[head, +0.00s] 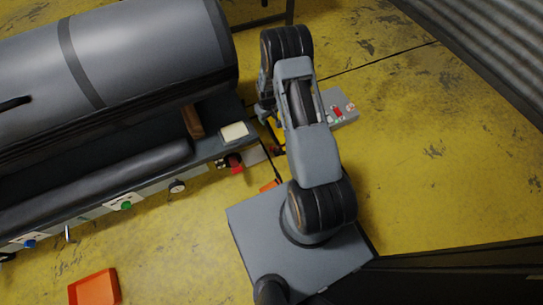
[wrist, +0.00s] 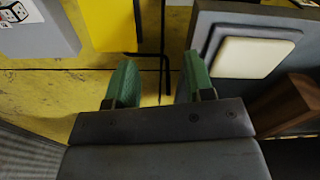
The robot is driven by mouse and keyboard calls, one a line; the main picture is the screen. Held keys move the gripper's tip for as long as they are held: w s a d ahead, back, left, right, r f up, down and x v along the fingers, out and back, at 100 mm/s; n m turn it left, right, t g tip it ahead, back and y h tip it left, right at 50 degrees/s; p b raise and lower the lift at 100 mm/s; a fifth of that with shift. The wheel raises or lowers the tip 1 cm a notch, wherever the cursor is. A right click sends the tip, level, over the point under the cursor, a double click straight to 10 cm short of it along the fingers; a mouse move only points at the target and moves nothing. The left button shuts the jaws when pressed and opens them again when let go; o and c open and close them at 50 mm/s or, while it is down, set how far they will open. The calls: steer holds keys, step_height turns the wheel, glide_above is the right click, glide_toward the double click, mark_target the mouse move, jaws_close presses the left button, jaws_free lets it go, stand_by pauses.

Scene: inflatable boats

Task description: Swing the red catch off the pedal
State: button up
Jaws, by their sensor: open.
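My gripper (wrist: 158,72) shows in the wrist view with its two green fingers apart and nothing between them. A thin black bent rod (wrist: 165,60) lies beyond the fingertips. I cannot clearly make out the pedal or its red catch in the wrist view. In the head view, a small red part (head: 337,112) sits on a grey box (head: 346,121) just right of my arm. Another red part (head: 235,161) is at the boat-side bench's right end. I cannot tell which, if either, is the catch. My arm hides the gripper in the head view.
A large grey inflatable tube (head: 150,50) lies on the dark bench at left. A cream pad (head: 234,132) is on its end and shows in the wrist view (wrist: 250,55). An orange tray (head: 93,288) is on the yellow floor. The floor at right is clear.

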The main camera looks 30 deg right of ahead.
mark_target(271, 148)
steer(key=f+b, duration=0.3)
steer(key=f, duration=0.5)
steer(key=s+f+b, duration=0.1)
steer(key=f+b, duration=0.2)
steer(key=f, duration=0.6)
steer(key=f+b, duration=0.3)
steer(key=f, duration=0.5)
steer(key=shift+s+d+f, duration=0.15)
steer(key=shift+s+d, duration=0.25)
steer(key=shift+c, duration=0.2)
jaws_close()
